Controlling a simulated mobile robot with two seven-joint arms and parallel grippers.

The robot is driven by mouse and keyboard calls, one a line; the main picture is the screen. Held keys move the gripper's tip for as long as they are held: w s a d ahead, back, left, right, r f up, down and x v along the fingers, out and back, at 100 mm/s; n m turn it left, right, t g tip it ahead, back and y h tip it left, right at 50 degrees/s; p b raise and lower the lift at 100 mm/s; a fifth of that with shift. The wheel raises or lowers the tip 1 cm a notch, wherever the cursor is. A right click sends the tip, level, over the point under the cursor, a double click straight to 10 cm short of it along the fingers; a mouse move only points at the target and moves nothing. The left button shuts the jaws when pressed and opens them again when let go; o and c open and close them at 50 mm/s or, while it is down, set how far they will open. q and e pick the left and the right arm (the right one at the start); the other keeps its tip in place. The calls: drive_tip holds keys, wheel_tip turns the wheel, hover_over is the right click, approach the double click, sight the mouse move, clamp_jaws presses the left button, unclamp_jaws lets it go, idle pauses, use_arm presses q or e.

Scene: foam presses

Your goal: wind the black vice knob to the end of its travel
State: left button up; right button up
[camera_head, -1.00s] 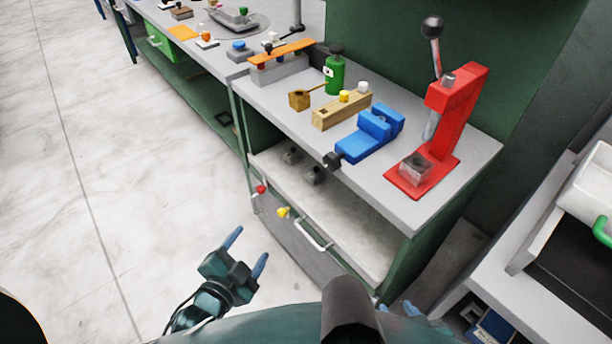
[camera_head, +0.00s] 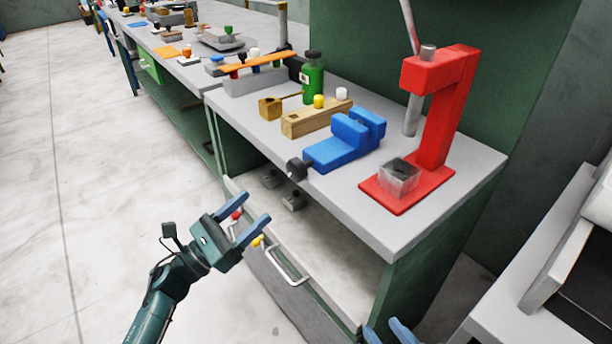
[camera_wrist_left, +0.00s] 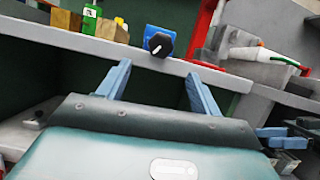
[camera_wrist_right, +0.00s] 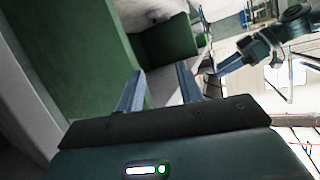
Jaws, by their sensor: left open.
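The blue vice (camera_head: 345,142) sits on the grey bench top. Its black knob (camera_head: 299,170) sticks out past the front edge. In the left wrist view the knob (camera_wrist_left: 159,44) faces me with a white pointer mark on it, ahead of and between the fingertips. My left gripper (camera_head: 245,206) is open and empty, in front of the bench, lower than the knob and left of it, apart from it. My right gripper (camera_head: 386,327) shows only its fingertips at the bottom edge; in the right wrist view (camera_wrist_right: 161,70) its fingers stand apart with nothing between them.
A red press (camera_head: 440,120) with a clear block stands right of the vice. A wooden block (camera_head: 310,120) and a green bottle (camera_head: 313,78) stand behind and left. Below are an open shelf and a drawer handle (camera_head: 290,272). The floor at left is clear.

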sight(292, 173)
use_arm(q)
drive_tip(key=p+x, duration=0.1)
drive_tip(key=x, duration=1.1)
drive_tip(key=shift+w+d+r+p, duration=0.15)
drive_tip(key=shift+d+r+p, duration=0.15)
drive_tip(key=shift+r+p, duration=0.1)
drive_tip(key=c, duration=1)
drive_tip(key=shift+n+t+y, duration=0.7)
drive_tip(key=shift+n+t, duration=0.2)
drive_tip(key=shift+n, duration=1.2)
drive_tip(key=o, duration=1)
